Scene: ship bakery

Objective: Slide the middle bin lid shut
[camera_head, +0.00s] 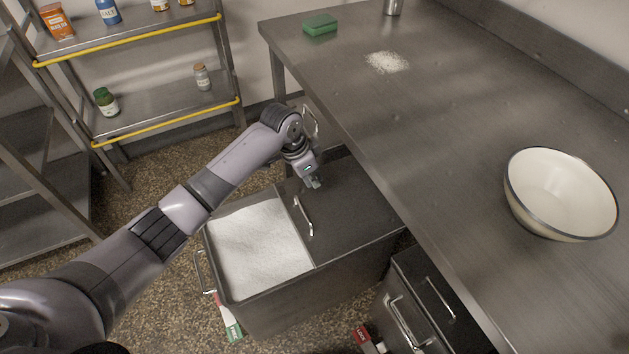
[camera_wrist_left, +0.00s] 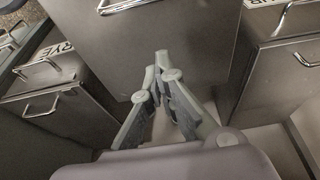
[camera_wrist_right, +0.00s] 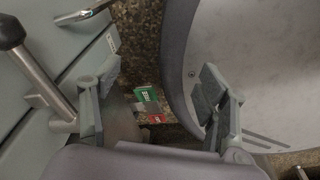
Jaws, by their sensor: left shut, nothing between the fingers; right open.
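The middle bin (camera_head: 290,302) is a dark grey box beside the steel counter. White flour-like contents show through its open left part. Its dark lid (camera_head: 345,210) covers the right part and has a curved metal handle (camera_head: 303,215) near the lid's left edge. My left gripper (camera_head: 314,184) is shut and empty, over the lid just beyond the handle; I cannot tell whether it touches the lid. Its closed fingertips also show in the left wrist view (camera_wrist_left: 162,62), in front of dark bin panels. My right gripper (camera_wrist_right: 158,95) is open and empty, seen only in its wrist view.
The steel counter (camera_head: 450,130) overhangs on the right, with a white bowl (camera_head: 560,192), a green sponge (camera_head: 320,25) and spilled powder (camera_head: 387,62). Another bin (camera_head: 440,305) stands at lower right. A shelf rack (camera_head: 150,75) stands at the back left.

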